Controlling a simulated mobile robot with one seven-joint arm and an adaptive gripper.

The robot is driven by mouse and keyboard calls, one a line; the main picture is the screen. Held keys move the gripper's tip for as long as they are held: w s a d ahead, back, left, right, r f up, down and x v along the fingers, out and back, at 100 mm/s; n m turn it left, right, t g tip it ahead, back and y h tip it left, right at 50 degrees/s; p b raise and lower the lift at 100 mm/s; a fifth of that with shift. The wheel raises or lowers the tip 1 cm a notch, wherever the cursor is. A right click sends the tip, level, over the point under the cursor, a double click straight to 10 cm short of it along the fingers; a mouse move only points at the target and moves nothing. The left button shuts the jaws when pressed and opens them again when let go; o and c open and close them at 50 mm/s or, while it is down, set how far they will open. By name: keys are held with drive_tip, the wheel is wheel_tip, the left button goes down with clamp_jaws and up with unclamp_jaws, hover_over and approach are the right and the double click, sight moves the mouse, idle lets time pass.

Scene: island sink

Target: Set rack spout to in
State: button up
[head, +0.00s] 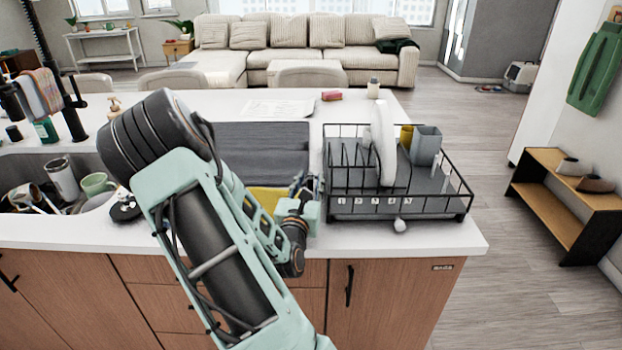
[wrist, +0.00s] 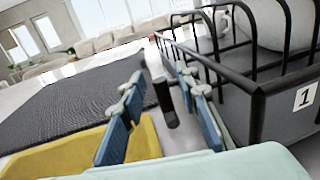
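The black wire dish rack (head: 440,190) stands on the white counter, right of my gripper (head: 308,190). It holds a white plate (head: 383,140) and a grey cup (head: 426,145). In the wrist view, its near corner (wrist: 258,105) with a "1" label is at the right. My gripper (wrist: 160,115) is open, its two blue fingers apart. A dark, round-ended stub (wrist: 163,100) shows between the fingers; I cannot tell whether it is the rack spout or whether a finger touches it. A small white knob (head: 400,225) sits at the rack's front; I cannot tell its function.
A dark grey mat (head: 262,145) and a yellow cloth (head: 268,200) lie left of the rack. The sink (head: 85,165) with dishes is farther left. Bare counter lies along the front right.

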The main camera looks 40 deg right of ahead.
drive_tip(key=v, duration=0.6)
idle(0.4)
